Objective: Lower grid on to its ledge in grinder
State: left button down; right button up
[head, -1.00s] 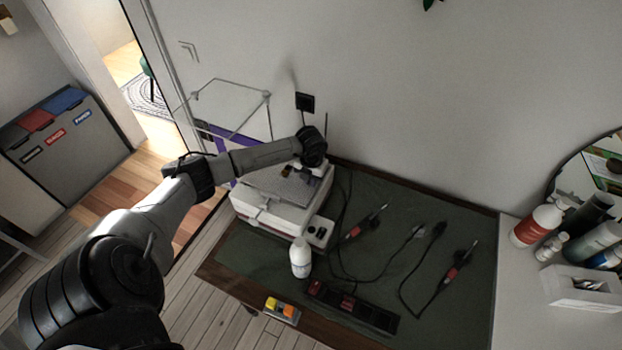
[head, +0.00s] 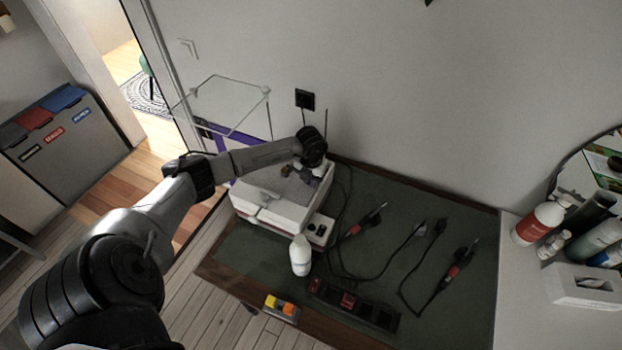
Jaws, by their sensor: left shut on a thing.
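The grinder (head: 262,207) is a white box-shaped machine at the back left of the green-topped bench. The grid (head: 291,192) is a grey flat panel in the top of the grinder, lying low within its walls. My left gripper (head: 304,171) is over the back right part of the grinder, pointing down, shut on the grid near its back edge. The wrist hides the fingertips in part, and I cannot tell whether the grid touches its ledge all round. My right gripper is not in view.
A white bottle (head: 301,256) stands just in front of the grinder. Soldering irons (head: 366,221) with cables and a dark power strip (head: 352,304) lie on the bench (head: 420,200). A clear raised shield (head: 225,105) stands behind the grinder, near the wall.

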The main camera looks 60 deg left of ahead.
pick_arm(q)
jog(key=shift+f, duration=0.15)
jog(key=c, duration=1.1)
grip_release()
jog(key=shift+r, duration=0.25)
jog(key=shift+r+p, duration=1.8)
jog(key=shift+r, duration=0.3)
jog(key=shift+r+p, duration=0.95)
jog(key=shift+r, duration=0.3)
